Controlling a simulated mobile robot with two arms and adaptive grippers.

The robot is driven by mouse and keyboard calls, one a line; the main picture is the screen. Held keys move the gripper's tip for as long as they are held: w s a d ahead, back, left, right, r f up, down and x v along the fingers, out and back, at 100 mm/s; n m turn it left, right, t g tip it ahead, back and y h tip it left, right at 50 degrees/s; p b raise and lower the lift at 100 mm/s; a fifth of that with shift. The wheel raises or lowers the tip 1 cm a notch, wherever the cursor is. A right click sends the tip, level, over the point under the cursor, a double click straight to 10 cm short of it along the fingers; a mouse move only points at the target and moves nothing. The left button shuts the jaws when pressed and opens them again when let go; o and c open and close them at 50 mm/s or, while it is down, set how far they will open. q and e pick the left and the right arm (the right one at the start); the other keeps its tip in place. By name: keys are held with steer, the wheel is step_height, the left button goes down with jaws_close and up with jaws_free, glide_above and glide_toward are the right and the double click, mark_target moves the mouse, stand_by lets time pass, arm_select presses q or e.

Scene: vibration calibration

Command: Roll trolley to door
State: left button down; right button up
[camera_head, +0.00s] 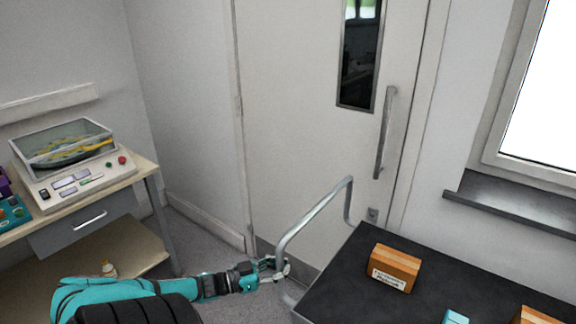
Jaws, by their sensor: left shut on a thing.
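The trolley has a dark top (345,281) at the bottom right and a grey tubular push handle (318,210) on its left side. My left gripper (279,268) is shut on the lower left part of this handle. The pale door (290,110) stands behind the trolley, closed, with a narrow window (358,55) and a vertical pull handle (384,133). The trolley's far edge is close to the door's foot; the gap between them is partly hidden. My right gripper is not in view.
An orange-brown box (393,268) and a teal item (454,317) lie on the trolley top, with another box (535,316) at the picture's edge. A workbench (150,168) with a clear-lidded device (65,160) stands at left. A window sill (515,203) juts out at right. Floor shows between bench and trolley.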

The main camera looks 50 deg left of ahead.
arm_select(q)
steer(key=shift+s+d+f, duration=0.2)
steer(key=shift+s+f, duration=0.15)
steer(key=shift+f, duration=0.1)
steer(key=c, duration=1.2)
jaws_free()
steer(key=shift+s+r, duration=0.25)
steer(key=shift+s, duration=0.15)
steer(key=shift+o, duration=0.3)
steer(key=shift+w+a, duration=0.15)
steer(key=shift+w, duration=0.1)
steer(key=v, duration=1.2)
steer(key=shift+s, duration=0.1)
